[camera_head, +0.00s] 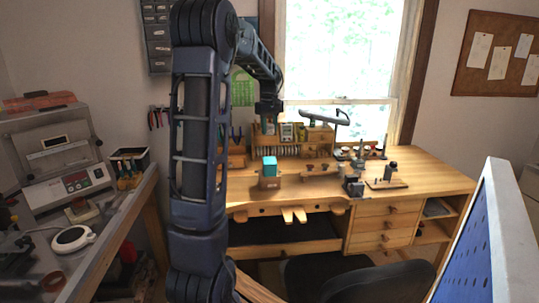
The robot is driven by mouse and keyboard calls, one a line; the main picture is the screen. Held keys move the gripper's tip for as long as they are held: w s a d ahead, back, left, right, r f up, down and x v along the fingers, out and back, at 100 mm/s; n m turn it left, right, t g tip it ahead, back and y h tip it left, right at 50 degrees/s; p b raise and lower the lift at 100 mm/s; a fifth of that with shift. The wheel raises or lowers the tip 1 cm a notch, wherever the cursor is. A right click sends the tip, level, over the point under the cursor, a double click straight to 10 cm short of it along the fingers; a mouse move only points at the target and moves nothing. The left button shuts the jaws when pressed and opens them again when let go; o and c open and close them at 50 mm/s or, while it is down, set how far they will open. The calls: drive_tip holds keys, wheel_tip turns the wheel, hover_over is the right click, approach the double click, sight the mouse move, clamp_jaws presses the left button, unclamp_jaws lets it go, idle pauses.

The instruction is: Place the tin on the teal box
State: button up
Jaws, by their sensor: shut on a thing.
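The teal box (270,162) stands upright toward the front of the wooden workbench, at the centre of the view, on or in a brown wooden block. My gripper (268,114) hangs from the dark arm, fingers down, and appears above the teal box in the picture with a clear gap between them. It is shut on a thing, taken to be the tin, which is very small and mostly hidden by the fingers. Its shape and colour cannot be made out.
The brown block (270,181) is under the teal box. A wooden organiser (318,137) and a lamp (325,117) stand behind, by the window. Metal tools (354,180) stand to the right. The bench's right part (428,176) is clear. A black chair (380,284) is in front.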

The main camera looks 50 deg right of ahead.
sight(270, 160)
wheel_tip(270, 160, down, 12)
drive_tip(key=shift+r, duration=0.1)
idle(0.5)
drive_tip(key=o, duration=1)
drive_tip(key=shift+c, duration=0.2)
wheel_tip(270, 160, up, 11)
drive_tip(key=shift+r, duration=0.5)
